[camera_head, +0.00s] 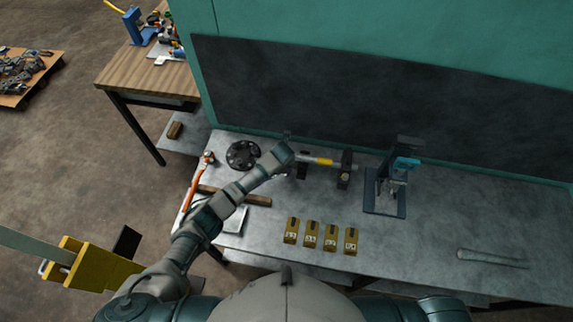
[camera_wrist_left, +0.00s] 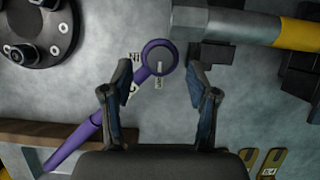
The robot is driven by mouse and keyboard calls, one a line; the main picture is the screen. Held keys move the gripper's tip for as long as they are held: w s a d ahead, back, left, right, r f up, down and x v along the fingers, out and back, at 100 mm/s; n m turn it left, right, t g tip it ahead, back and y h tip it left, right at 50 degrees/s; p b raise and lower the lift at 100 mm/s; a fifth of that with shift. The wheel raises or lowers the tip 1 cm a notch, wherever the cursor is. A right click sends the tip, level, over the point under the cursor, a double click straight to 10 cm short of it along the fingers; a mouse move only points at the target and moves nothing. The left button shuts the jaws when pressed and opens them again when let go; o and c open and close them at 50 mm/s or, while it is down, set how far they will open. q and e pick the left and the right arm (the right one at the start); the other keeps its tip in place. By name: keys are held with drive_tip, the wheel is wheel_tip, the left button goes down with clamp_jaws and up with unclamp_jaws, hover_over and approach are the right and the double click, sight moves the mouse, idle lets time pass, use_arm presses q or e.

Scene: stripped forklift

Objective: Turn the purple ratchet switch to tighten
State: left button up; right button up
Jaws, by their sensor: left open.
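The purple ratchet (camera_wrist_left: 152,68) lies on the grey bench in the left wrist view. Its round head (camera_wrist_left: 164,51) is at the upper middle and its handle (camera_wrist_left: 75,143) runs to the lower left. A small grey switch (camera_wrist_left: 158,68) sits on the head, with small white labels around it that are too small to read surely. My left gripper (camera_wrist_left: 160,77) is open, with one finger on each side of the head; contact cannot be told. In the head view my left arm reaches over the bench and hides the ratchet. My right gripper is not in view.
A black round flange (camera_head: 242,155) lies left of my left arm. A yellow-banded grey bar (camera_head: 322,161) is close to the right. Several brass blocks (camera_head: 311,235), a black stand with a blue part (camera_head: 386,200) and an orange tool (camera_head: 194,180) are on the bench (camera_head: 440,225).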

use_arm(q)
drive_tip(key=shift+x, duration=1.05)
clamp_jaws()
